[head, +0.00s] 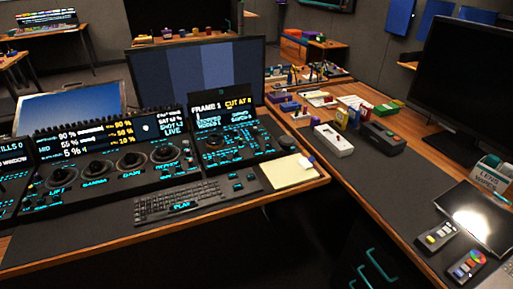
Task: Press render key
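A grading panel (115,172) with several dark trackballs and cyan-lit labels stands on the left desk. A smaller panel (222,143) with a dial and a lit screen reading "FRAME" and "CUT AT" stands to its right. A black keyboard (188,201) lies in front of them, with a lit "PLAY" label at its front. Small dark keys (243,180) with cyan marks sit right of the keyboard. I cannot read a "render" label on any key from here. Neither of my grippers is in view.
A yellow notepad (290,172) lies at the desk's right end. The right desk (350,170) holds a white box (333,140), a dark device (382,138), a tablet (474,217) and two remotes (438,236). Dark floor lies between the desks, with a cyan-marked shape (370,268) there.

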